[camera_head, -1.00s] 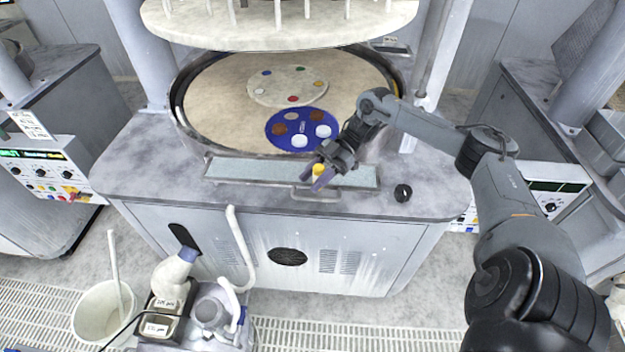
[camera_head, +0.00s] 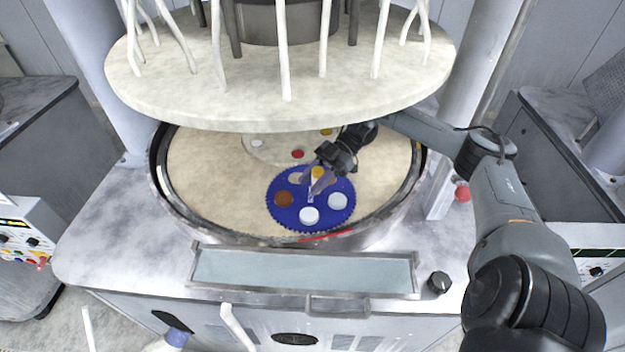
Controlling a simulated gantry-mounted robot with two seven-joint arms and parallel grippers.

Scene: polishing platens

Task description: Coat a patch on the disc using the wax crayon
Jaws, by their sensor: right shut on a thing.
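My right gripper (camera_head: 317,184) is over the blue toothed carrier (camera_head: 274,212) on the beige platen (camera_head: 220,185). It is shut on the wax crayon (camera_head: 318,172), whose yellow end shows between the fingers. The carrier bears a brown disc (camera_head: 283,199), a white disc (camera_head: 309,215), another white disc (camera_head: 337,200) and a beige disc (camera_head: 296,177). The gripper and crayon hide the carrier's upper right part, including a second brown disc seen earlier. I cannot tell whether the crayon touches a surface. My left gripper is not in view.
A large upper plate (camera_head: 280,100) with white hoses hangs above the platen's far part. A raised rim (camera_head: 165,190) rings the platen. A shallow tray (camera_head: 300,270) and a black knob (camera_head: 438,283) are in front. A red button (camera_head: 462,193) is at right.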

